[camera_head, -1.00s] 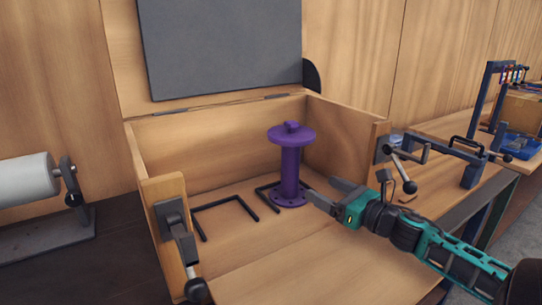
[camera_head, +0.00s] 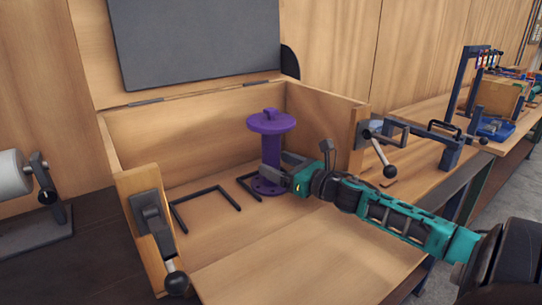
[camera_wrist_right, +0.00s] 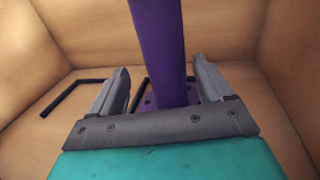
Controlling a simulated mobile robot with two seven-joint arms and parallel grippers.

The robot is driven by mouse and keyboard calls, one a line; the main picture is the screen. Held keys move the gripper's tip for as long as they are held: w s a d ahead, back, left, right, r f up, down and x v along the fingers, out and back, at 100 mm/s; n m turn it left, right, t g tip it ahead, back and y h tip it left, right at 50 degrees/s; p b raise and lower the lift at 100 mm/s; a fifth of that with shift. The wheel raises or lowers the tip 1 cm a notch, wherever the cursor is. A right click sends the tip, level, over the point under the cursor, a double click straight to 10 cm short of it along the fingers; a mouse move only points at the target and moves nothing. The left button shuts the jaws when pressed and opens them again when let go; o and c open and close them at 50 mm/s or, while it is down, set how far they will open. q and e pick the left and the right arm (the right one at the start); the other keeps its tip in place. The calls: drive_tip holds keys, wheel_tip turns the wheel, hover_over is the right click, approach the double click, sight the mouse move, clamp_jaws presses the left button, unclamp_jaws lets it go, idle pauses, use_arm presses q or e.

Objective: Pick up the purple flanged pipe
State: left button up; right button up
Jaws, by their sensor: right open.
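The purple flanged pipe (camera_head: 270,148) stands upright inside the open wooden box, with a wide flange at top and another at its base. In the right wrist view the purple pipe (camera_wrist_right: 158,45) rises between the two grey fingers. My right gripper (camera_head: 275,168) is low at the pipe's shaft, just above the base flange. Its fingers (camera_wrist_right: 163,85) are open, with a gap on both sides of the pipe. In the head view the gripper hides part of the lower shaft. My left gripper is not in view.
The wooden box (camera_head: 130,190) has side walls, a raised lid with a grey panel (camera_head: 195,42) and a lowered front. A black bracket (camera_head: 205,208) lies on its floor left of the pipe. Clamps with black knobs (camera_head: 390,171) sit at the box's front corners.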

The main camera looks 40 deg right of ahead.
sight(278, 160)
drive_tip(key=w, duration=0.3)
drive_tip(key=shift+w+d+r, duration=0.15)
drive_tip(key=shift+d+r, duration=0.1)
drive_tip(key=shift+r, duration=0.1)
drive_tip(key=shift+w+a+f, duration=0.15)
drive_tip(key=shift+w, duration=0.85)
clamp_jaws()
